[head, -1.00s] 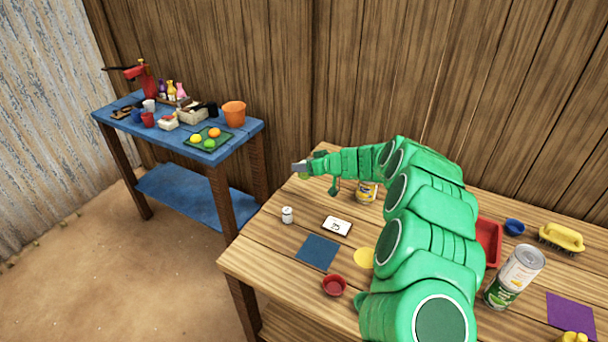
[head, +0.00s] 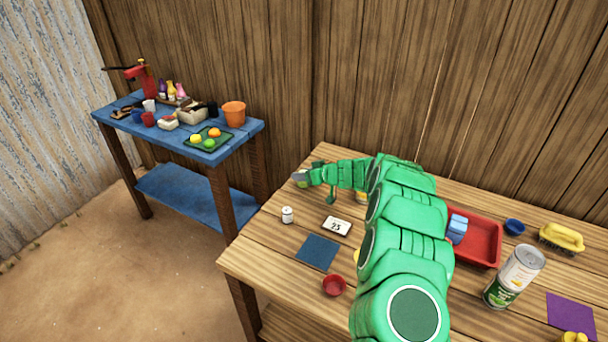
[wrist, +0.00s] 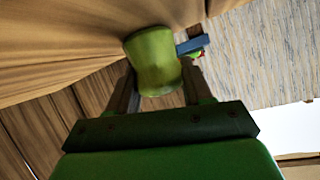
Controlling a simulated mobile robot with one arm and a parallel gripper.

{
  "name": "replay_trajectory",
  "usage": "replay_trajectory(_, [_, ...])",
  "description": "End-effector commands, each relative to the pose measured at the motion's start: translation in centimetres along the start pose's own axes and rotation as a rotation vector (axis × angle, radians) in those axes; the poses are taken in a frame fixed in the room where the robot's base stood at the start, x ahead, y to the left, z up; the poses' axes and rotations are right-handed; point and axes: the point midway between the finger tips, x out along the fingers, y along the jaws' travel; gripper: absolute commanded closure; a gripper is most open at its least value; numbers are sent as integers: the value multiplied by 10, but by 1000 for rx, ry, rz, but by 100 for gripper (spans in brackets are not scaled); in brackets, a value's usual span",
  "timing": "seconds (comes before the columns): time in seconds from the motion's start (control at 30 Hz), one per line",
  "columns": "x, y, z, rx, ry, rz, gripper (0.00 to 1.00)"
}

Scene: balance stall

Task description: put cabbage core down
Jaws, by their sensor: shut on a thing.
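In the wrist view a green, rounded cabbage core (wrist: 153,60) sits between the two fingers of my gripper (wrist: 160,88). My gripper is shut on it. In the head view my gripper (head: 303,178) is at the far left part of the wooden table (head: 270,235), near its back-left edge. Only a small bit of the core (head: 302,182) shows there. I cannot tell whether the core touches the tabletop.
A white shaker (head: 287,215), a number card (head: 337,226), a blue square (head: 318,252) and a red bowl (head: 334,286) lie nearer the front. A red tray (head: 484,243) and a large can (head: 514,277) stand right. A blue table (head: 180,144) stands apart at left.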

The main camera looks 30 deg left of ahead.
Motion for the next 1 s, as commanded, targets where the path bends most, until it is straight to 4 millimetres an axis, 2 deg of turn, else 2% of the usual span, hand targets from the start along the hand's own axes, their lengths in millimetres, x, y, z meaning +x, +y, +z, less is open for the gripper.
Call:
replay_trajectory(0.2, [0,0,0,0,1,0,91])
replay_trajectory(0.23, [0,0,0,0,1,0,49])
replay_trajectory(0.4, [0,0,0,0,1,0,23])
replay_trajectory(0.77, [-2,0,-2,0,1,1,23])
replay_trajectory(1.0, [-22,1,-4,0,5,3,23])
